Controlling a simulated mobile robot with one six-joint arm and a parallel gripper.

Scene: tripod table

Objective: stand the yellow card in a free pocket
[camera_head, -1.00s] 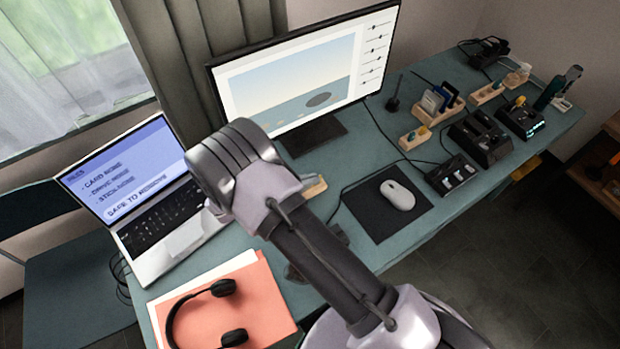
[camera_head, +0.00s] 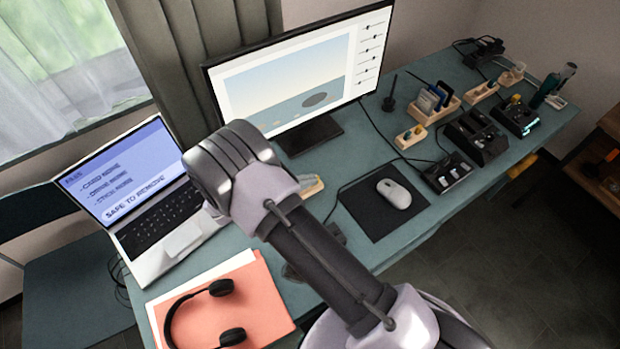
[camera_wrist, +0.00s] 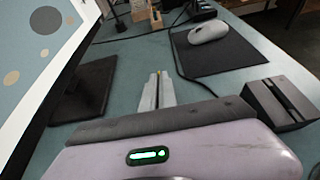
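My gripper (camera_wrist: 160,88) is above the desk, its two grey fingers close together. A thin yellow strip shows between them, which looks like the yellow card (camera_wrist: 157,98) seen edge-on; most of it is hidden. In the head view my wrist hides most of the gripper, and only a grey fingertip part (camera_head: 309,181) shows beside a small pale wooden piece (camera_head: 314,190). The wooden rack (camera_head: 450,111) stands at the back right of the desk with several cards upright in it, blue and pale ones among them. Its free pockets are too small to make out.
The monitor (camera_head: 290,75) and its dark foot stand close to the left of my gripper. A mouse (camera_head: 393,193) lies on a black mat. A slotted dark box (camera_wrist: 283,103) is to the right. Black docks (camera_head: 478,135), a laptop (camera_head: 150,200) and headphones (camera_head: 215,310) are around.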

